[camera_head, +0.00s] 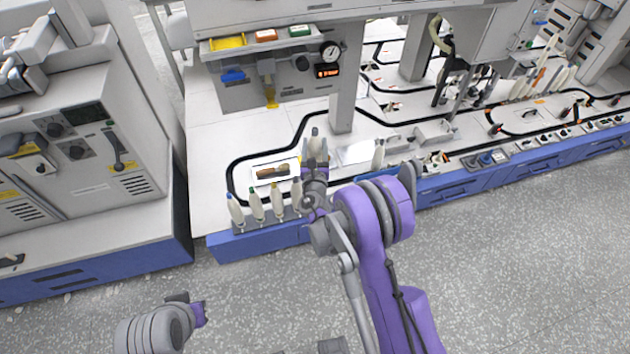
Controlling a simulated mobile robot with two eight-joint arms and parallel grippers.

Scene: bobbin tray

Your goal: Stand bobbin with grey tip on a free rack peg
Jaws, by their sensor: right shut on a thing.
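My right gripper (315,168) is over the front part of the left table section, shut on a pale bobbin with a grey tip (315,136). The bobbin stands roughly upright, and its lower part is hidden by the gripper. The rack (262,226) runs along the table's front edge, to the left of and below the gripper. It carries pale bobbins with a blue tip (236,210), a green tip (256,206) and a yellow tip (277,202), plus one (297,195) beside my arm. My arm covers the rack further right. My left gripper (194,306) is low at left, away from the table; its jaws are unclear.
A white tray (263,172) with brown things lies behind the rack. Another pale bobbin (378,155) stands right of my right gripper, near a light plate (356,153). A grey post (343,90) rises behind. A grey machine (80,140) stands at left.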

